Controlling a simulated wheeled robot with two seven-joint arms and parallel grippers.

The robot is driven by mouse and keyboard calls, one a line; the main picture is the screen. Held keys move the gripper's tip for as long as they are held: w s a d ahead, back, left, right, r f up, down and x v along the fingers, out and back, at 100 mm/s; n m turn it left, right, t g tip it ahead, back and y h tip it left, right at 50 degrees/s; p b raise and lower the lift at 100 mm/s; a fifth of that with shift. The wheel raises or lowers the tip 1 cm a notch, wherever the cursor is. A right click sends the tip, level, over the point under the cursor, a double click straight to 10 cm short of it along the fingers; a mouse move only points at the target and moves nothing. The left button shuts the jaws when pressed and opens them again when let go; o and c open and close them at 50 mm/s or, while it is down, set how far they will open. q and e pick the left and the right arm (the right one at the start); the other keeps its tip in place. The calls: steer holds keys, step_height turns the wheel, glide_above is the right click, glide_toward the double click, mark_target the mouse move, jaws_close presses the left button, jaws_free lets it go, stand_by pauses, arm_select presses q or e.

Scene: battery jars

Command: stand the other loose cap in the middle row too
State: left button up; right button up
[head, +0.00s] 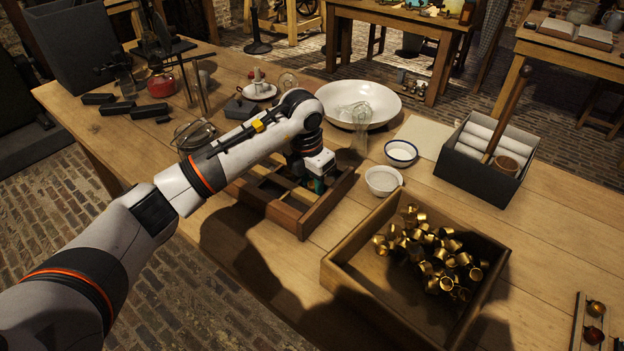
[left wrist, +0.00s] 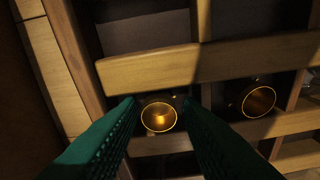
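The wooden compartment tray (head: 313,217) lies on the bench under my left arm, which hides part of it. My left gripper (head: 318,186) points down into the tray. In the left wrist view, its green fingers (left wrist: 161,103) stand on either side of a brass cap (left wrist: 159,117), with a narrow gap showing beside it. My right gripper is not in view.
A wooden box (head: 345,283) of many brass caps (head: 432,250) stands to the right of the tray. A white bowl (head: 384,180), a blue-rimmed bowl (head: 401,152) and a large white basin (head: 345,95) with a glass jar (head: 361,125) are close behind.

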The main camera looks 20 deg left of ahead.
arm_select(q)
step_height(320, 180, up, 12)
steer(key=s, duration=0.1)
steer(key=shift+s+a+b, duration=0.3)
steer(key=shift+a, duration=0.05)
